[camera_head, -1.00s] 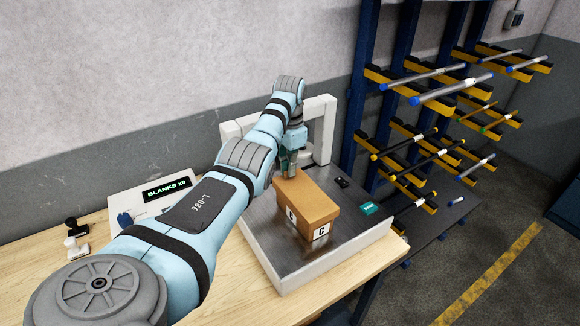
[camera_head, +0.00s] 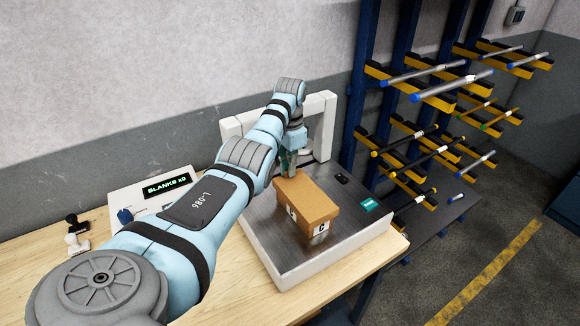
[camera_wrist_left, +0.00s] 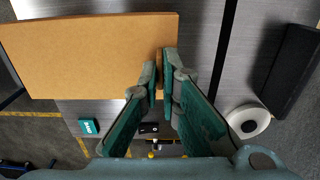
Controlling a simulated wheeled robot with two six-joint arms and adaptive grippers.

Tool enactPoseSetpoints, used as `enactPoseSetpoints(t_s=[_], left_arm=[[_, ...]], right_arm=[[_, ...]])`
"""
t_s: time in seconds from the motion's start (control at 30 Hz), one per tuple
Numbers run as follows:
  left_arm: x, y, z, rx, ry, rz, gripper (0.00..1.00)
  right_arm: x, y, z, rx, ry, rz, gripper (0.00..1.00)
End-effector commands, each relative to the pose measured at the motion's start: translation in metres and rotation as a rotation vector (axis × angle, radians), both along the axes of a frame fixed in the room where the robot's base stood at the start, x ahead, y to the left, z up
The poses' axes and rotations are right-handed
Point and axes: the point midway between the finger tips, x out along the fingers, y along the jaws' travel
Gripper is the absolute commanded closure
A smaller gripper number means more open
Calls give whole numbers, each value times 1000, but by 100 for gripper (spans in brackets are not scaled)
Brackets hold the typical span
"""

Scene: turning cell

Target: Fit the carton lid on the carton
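The brown carton lid (camera_head: 306,199) lies over the carton (camera_head: 301,224), which stands on the metal plate and shows white labels marked C under the lid's rim. My left gripper (camera_head: 288,168) is at the lid's far left end. In the left wrist view the lid's flat top (camera_wrist_left: 85,55) fills the upper left. There, the left fingertips (camera_wrist_left: 160,80) are close together on either side of the lid's end edge, with a thin brown strip between them. Whether the lid is fully seated all round is hidden. My right gripper is not in view.
The carton stands on a metal plate (camera_head: 270,245) with a white frame (camera_head: 325,130) behind it. A teal block (camera_head: 370,204) and a small black item (camera_head: 342,179) lie to the right. A display box (camera_head: 150,195) is at left; a bar rack (camera_head: 400,120) stands at right.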

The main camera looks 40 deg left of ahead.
Motion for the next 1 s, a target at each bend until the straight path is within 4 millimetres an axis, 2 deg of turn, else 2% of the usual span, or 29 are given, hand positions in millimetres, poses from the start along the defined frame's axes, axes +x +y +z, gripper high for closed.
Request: enactPoseSetpoints(t_s=[0.23,0.3,0.4,0.6,0.73,1.0], left_arm=[[0,0,0,0,0,0,100],[0,0,0,0,0,0,84],[0,0,0,0,0,0,72],[0,0,0,0,0,0,72],[0,0,0,0,0,0,52],[0,0,0,0,0,0,52]], right_arm=[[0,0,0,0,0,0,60],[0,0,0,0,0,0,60],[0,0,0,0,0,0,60],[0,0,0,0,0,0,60],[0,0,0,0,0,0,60],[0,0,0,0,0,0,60]])
